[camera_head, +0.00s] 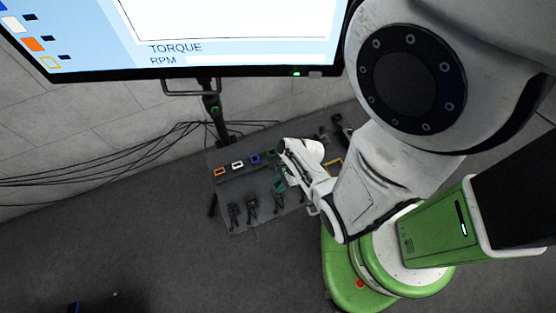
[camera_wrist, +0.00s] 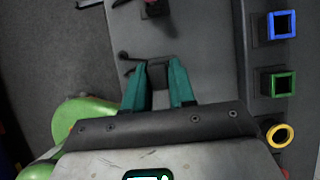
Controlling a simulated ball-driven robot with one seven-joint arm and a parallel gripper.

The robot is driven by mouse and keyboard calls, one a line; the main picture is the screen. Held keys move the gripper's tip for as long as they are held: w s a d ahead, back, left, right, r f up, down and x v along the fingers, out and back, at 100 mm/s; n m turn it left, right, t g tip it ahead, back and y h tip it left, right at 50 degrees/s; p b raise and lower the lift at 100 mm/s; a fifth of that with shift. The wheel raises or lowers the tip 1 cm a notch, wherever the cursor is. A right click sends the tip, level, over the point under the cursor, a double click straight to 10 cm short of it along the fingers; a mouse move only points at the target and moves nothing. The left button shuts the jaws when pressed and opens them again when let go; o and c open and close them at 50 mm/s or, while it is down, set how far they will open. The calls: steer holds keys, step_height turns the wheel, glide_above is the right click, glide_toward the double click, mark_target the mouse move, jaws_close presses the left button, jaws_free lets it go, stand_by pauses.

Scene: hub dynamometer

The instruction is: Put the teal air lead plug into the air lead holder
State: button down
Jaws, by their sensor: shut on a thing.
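My gripper (camera_wrist: 159,78) has two teal fingers in the wrist view, closed on a dark block-like plug (camera_wrist: 158,72) between their tips. Whether this plug has teal on it cannot be told, as the fingers cover its sides. In the head view my gripper (camera_head: 280,185) shows as a small teal patch over the grey panel, partly hidden by my white wrist. Coloured frames stand along the panel; in the wrist view they are a blue square (camera_wrist: 281,24), a green square (camera_wrist: 281,84) and a yellow ring (camera_wrist: 281,135). Which one is the air lead holder is not marked.
Dark leads with plugs (camera_head: 235,213) rest on the panel (camera_head: 262,221) left of my gripper. An orange frame (camera_head: 220,172) and a white frame (camera_head: 237,165) stand farther left along the row. A large screen (camera_head: 230,35) hangs above, and cables (camera_head: 110,165) run along the wall.

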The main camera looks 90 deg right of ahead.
steer(key=shift+f+b, duration=0.75)
steer(key=shift+f, duration=0.35)
steer(key=c, duration=0.8)
jaws_free()
steer(key=shift+c, duration=0.2)
steer(key=p+v, duration=0.1)
steer(key=v, duration=1)
steer(key=shift+p, duration=0.4)
steer(key=shift+w, duration=0.1)
